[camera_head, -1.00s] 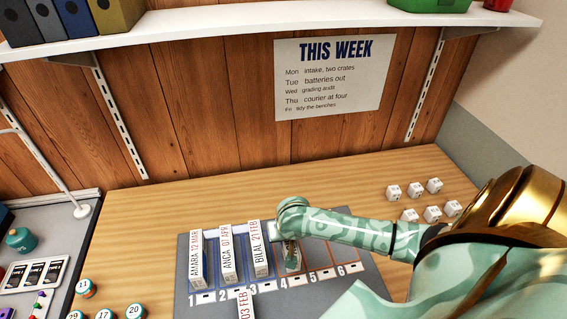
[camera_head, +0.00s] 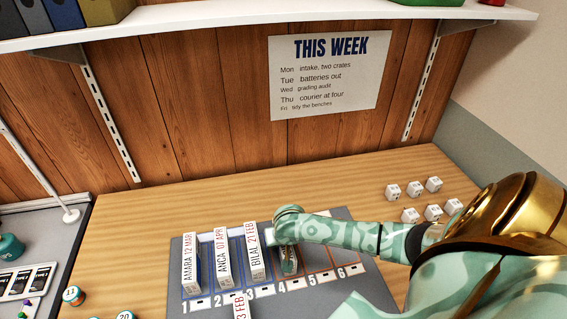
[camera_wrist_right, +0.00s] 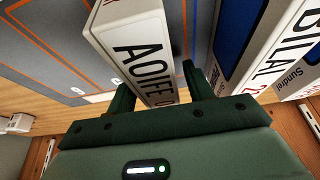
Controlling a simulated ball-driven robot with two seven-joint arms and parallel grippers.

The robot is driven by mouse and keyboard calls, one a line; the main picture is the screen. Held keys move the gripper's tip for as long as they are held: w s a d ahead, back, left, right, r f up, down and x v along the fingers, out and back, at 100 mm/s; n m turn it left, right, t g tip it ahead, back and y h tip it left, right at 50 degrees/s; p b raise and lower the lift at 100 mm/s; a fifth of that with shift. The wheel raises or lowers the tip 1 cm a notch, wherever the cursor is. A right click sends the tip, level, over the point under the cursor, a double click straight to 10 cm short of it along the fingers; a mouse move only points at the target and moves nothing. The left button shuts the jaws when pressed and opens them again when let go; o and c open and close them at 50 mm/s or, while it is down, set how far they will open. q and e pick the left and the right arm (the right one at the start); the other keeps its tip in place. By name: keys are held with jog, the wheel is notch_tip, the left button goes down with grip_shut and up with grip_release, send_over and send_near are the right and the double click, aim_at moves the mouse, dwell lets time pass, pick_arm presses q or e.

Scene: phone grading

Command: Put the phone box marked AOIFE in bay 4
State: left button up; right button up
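The AOIFE phone box (camera_wrist_right: 135,55), white with black letters, stands between the two fingers of my right gripper (camera_wrist_right: 163,92) in the right wrist view. A narrow gap shows between the box and the finger on the right; the other finger is partly hidden behind the box. In the head view my right gripper (camera_head: 288,240) is down at bay 4 and covers most of the box there. Bay 4 (camera_head: 283,284) is right of the BILAL box in bay 3. Whether the box's base rests on the mat is hidden. My left gripper is out of view.
The AMARA (camera_head: 190,268), ANCA (camera_head: 223,262) and BILAL (camera_head: 255,257) boxes stand in bays 1 to 3. Bays 5 and 6 (camera_head: 345,256) look empty. Another box (camera_head: 239,304) with FEB on it lies in front of the bays. White cubes (camera_head: 432,211) sit at right.

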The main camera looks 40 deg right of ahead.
jog(key=shift+r, duration=0.2)
jog(key=p+v, duration=0.5)
jog(key=v, duration=0.6)
jog(key=shift+r+p, duration=0.1)
jog(key=shift+p, duration=0.2)
jog(key=shift+s+r, duration=0.25)
jog(key=shift+r, duration=0.05)
